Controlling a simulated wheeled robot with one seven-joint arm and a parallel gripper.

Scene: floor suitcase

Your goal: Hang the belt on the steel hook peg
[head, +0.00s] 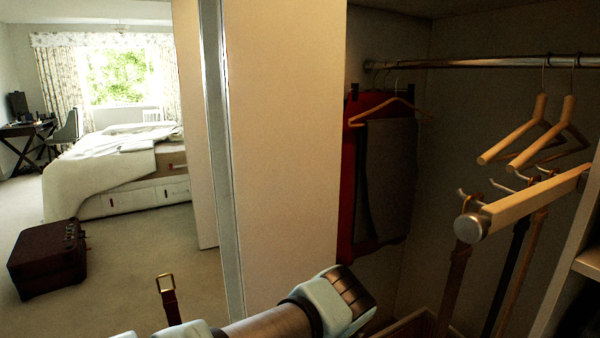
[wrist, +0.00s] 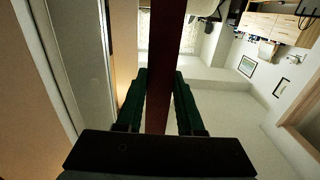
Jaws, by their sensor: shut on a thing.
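The belt is a dark red-brown strap with a brass buckle (head: 166,284) at its upper end, low in the head view left of the closet edge. In the wrist view the belt strap (wrist: 168,40) runs between the green fingers of my gripper (wrist: 160,78), which is shut on it. The gripper's fingers are not clear in the head view. A wooden rack bar (head: 530,202) with several steel hook pegs (head: 466,197) stands in the closet at right, apart from the held belt. Several straps (head: 455,285) hang below it. Which peg the task means cannot be told.
A pale closet panel (head: 285,130) stands between the belt and the rack. A steel rail (head: 480,62) carries wooden hangers (head: 515,130) and dark red and grey clothing (head: 390,180). A dark suitcase (head: 45,258) sits on open carpet near the bed (head: 115,165).

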